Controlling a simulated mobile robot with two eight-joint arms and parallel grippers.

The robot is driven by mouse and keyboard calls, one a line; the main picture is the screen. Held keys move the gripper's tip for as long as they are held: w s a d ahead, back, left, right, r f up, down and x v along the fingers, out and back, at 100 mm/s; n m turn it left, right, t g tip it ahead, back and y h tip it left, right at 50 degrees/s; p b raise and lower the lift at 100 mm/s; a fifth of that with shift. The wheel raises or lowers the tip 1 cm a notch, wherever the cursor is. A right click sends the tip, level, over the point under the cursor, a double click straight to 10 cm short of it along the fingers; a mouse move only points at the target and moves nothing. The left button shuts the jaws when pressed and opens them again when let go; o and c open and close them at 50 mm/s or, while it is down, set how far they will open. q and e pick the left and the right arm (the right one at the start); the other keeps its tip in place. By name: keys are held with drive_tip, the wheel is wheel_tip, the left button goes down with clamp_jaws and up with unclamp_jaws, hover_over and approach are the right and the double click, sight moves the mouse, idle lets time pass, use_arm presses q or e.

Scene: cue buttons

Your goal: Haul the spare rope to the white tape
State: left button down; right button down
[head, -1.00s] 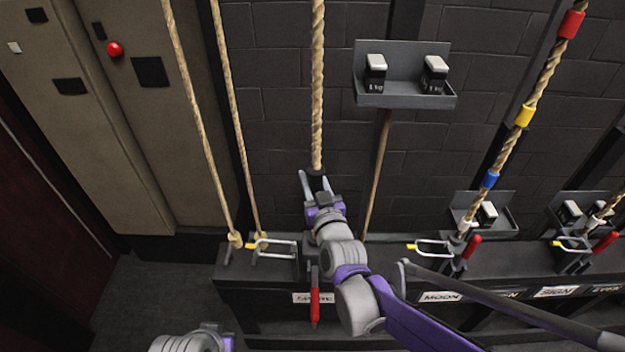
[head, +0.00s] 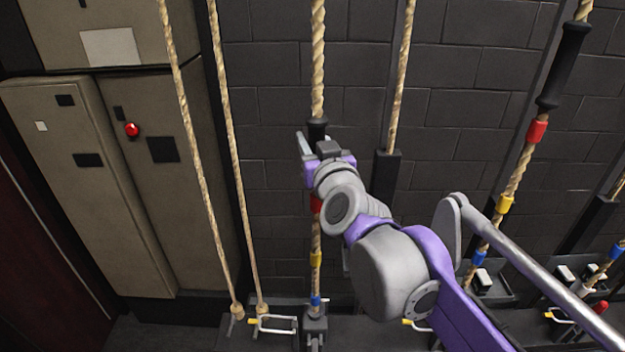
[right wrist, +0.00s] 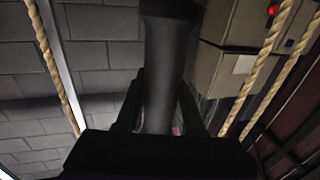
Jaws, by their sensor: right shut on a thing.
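The spare rope (head: 318,55) hangs as a tan twisted line against the wall, left of centre in the head view. My right gripper (head: 314,142) is shut on the black grip of this rope (head: 317,126), high above the rail. In the right wrist view the grip (right wrist: 165,75) stands between my dark fingers. Below the gripper the rope carries red tape (head: 316,203), yellow tape (head: 316,259) and blue tape (head: 315,301), and runs down to its rope lock (head: 314,325). I see no white tape on it. My left gripper is not in view.
Two thinner ropes (head: 192,130) hang to the left. Another rope (head: 402,70) with a black fitting (head: 385,176) hangs just right of my arm. A taped rope (head: 512,180) stands farther right. Beige cabinets (head: 130,200) with a red button (head: 132,130) stand at left.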

sight(313, 48)
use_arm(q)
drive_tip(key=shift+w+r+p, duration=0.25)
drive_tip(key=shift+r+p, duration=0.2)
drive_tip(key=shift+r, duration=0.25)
use_arm(e)
wheel_tip(313, 48, up, 17)
drive_tip(key=shift+f, duration=0.1)
drive_tip(key=c, duration=0.5)
unclamp_jaws()
drive_tip(key=shift+s+f, duration=0.1)
drive_tip(key=shift+s, duration=0.25)
drive_tip(key=b+v, duration=0.2)
drive_tip(key=v, duration=0.7)
drive_tip(key=shift+s, duration=0.1)
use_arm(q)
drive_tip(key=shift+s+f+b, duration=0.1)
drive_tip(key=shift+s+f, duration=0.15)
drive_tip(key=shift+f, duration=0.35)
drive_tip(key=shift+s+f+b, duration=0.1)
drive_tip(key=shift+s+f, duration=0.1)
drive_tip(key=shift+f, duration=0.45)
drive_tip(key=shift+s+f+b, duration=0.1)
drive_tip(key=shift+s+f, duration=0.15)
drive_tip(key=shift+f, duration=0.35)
use_arm(e)
drive_tip(key=shift+s+d, duration=0.25)
drive_tip(key=shift+s, duration=0.15)
